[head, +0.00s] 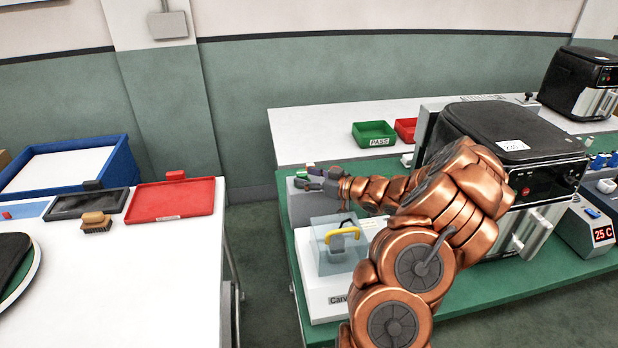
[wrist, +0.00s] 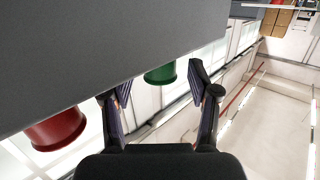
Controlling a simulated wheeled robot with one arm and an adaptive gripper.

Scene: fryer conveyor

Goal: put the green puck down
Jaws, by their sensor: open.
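The green puck (wrist: 160,73) shows in the wrist view as a short flanged cylinder against the edge of a grey surface (wrist: 110,45). In the head view my gripper (head: 322,181) is at the top of a grey block (head: 303,208) at the left end of the green bench. Small coloured pieces beside it there are too small to tell apart.
A red flanged cylinder (wrist: 56,129) is at the same grey surface, left of my gripper. A clear box with a yellow handle (head: 343,235) stands in front of the grey block. A black fryer (head: 510,140) stands to the right. Green (head: 374,133) and red (head: 406,129) trays lie behind.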

